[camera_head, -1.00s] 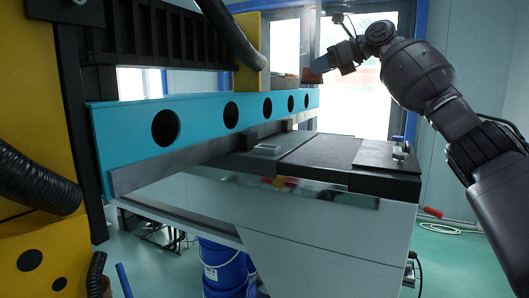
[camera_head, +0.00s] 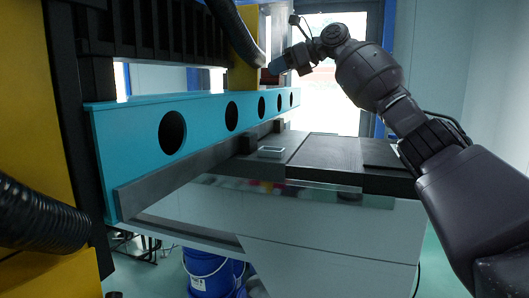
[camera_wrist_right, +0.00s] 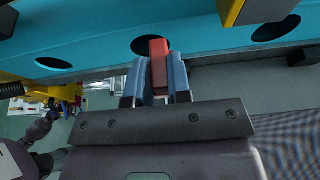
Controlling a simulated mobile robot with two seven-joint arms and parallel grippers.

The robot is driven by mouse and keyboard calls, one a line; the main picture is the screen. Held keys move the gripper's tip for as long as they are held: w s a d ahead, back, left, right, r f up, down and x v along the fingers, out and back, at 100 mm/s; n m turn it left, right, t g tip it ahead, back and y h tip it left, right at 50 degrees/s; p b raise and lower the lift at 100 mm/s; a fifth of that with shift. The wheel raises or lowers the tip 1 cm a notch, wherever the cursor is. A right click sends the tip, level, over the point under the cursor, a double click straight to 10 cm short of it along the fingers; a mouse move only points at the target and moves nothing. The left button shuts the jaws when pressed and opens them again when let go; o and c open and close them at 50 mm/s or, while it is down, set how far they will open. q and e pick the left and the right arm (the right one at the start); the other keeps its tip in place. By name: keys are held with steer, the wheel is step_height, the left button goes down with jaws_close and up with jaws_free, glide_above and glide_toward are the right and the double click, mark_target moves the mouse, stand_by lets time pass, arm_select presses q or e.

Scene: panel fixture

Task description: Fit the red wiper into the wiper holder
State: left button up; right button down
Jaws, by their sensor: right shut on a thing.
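My right gripper (camera_head: 278,66) is at the far end of the long blue panel, above its top edge in the head view. Its blue fingers (camera_wrist_right: 157,82) are shut on the red wiper (camera_wrist_right: 158,62), a small red block between them in the right wrist view. There the wiper overlaps a dark round hole in the panel; I cannot tell whether they touch. In the head view a reddish patch (camera_head: 268,76) shows beside the fingertips. I cannot make out the wiper holder for certain. My left gripper is not in view.
The blue panel (camera_head: 200,110) with several round holes runs along the left above a dark rail. A thick black hose (camera_head: 235,35) hangs near the panel's far end.

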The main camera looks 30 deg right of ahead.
step_height(320, 180, down, 14)
steer(key=shift+s+d+f, duration=0.15)
steer(key=shift+f, duration=0.1)
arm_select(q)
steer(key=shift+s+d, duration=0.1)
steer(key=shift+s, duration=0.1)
arm_select(e)
steer(key=shift+f, duration=2.6)
steer(key=shift+f, duration=0.1)
steer(key=c, duration=1.1)
jaws_free()
steer(key=shift+o, duration=0.2)
steer(key=shift+s+d+r, duration=0.2)
steer(key=shift+d+r, duration=0.1)
arm_select(q)
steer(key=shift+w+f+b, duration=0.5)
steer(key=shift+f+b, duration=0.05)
steer(key=shift+b, duration=0.6)
arm_select(e)
steer(key=v, duration=1.1)
steer(key=shift+s, duration=0.15)
